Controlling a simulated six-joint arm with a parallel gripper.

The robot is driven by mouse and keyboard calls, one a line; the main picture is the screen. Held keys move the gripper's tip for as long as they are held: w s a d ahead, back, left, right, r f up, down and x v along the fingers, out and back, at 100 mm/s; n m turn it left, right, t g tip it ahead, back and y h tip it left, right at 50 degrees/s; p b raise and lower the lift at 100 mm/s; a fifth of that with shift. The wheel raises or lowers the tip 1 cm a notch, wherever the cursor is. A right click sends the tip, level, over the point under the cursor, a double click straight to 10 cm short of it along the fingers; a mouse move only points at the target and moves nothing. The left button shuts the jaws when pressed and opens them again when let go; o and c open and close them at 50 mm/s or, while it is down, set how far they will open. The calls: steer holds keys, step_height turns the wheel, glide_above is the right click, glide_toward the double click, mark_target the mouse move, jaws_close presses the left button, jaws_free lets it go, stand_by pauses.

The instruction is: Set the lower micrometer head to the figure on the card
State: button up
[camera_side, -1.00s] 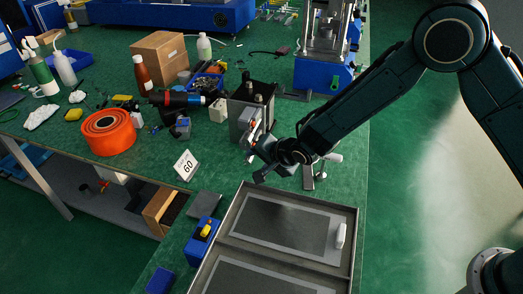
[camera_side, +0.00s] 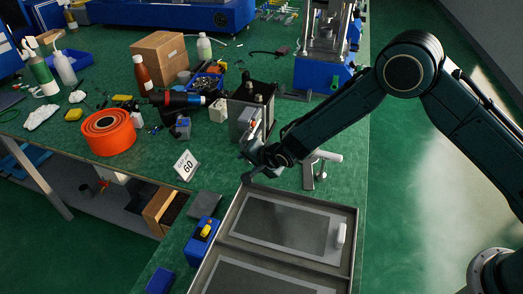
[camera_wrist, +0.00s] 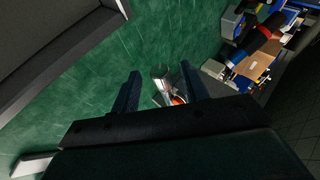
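The card (camera_side: 186,165) stands on the green bench and shows a large 60 under small unreadable print. The grey press block (camera_side: 250,105) has a micrometer head (camera_side: 253,126) with silver and orange parts on its front face; the lower head is hidden behind my wrist. My gripper (camera_side: 246,164) is low in front of the block. In the wrist view my gripper (camera_wrist: 160,76) is open. A silver cylindrical end and orange part of a micrometer head (camera_wrist: 164,84) show between and below the fingers, with no clear contact. Its scale is not readable.
A grey tray (camera_side: 356,235) with dark panels lies just in front of my gripper. A metal stand with a light handle (camera_side: 322,157) is close on the right. An orange roll (camera_side: 108,132) and a dark cylindrical tool (camera_side: 180,99) lie left of the block.

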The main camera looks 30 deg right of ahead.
jaws_close()
steer(key=shift+w+a+r+g+h, duration=0.1)
steer(key=shift+g+h, duration=0.2)
steer(key=shift+g, duration=0.1)
steer(key=shift+w+a+r+n+g+h, duration=0.15)
steer(key=shift+n+g+h, duration=0.15)
steer(key=shift+g+h, duration=0.35)
steer(key=shift+o, duration=0.3)
jaws_free()
